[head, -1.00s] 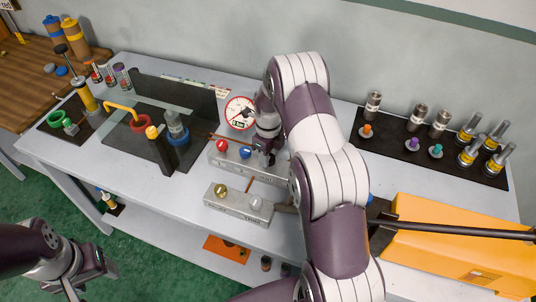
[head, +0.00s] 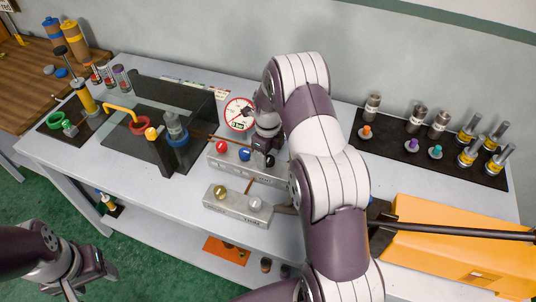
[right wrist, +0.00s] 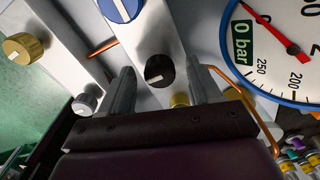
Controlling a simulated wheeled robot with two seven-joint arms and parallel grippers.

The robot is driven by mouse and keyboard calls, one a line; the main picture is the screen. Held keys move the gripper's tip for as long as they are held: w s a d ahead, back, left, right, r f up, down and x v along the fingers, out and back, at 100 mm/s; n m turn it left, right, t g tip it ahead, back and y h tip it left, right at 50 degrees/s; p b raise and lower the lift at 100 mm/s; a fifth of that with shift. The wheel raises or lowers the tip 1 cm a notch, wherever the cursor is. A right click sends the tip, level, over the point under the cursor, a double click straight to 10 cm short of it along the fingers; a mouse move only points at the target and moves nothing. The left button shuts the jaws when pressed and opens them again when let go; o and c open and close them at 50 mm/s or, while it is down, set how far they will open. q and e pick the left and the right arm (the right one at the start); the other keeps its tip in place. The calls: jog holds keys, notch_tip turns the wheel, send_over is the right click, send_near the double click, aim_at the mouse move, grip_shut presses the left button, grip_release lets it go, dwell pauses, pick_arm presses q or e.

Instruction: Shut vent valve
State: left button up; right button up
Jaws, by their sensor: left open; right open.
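The back valve block (head: 228,165) carries a red knob (head: 221,146), a blue knob (head: 244,154) and a black knob (head: 269,160) at its right end; block labels are too small to read surely. My right gripper (head: 263,152) is over the block's right end. In the right wrist view, the black knob (right wrist: 158,70) with a white mark lies between and beyond the open fingers (right wrist: 160,92); I see no contact. The blue knob (right wrist: 120,6) is at the top edge. My left gripper (head: 85,284) is low at the left, away from the bench, its fingers partly cut off.
A front block (head: 235,206) has a brass knob (head: 219,192) and a grey knob (head: 255,203). A copper pipe (right wrist: 245,98) passes right of the fingers.

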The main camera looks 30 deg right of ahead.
aim_at(268, 157)
notch_tip(268, 157, up, 12)
jog(key=b, duration=0.1)
jog(key=shift+r, duration=0.15)
dwell(0.3)
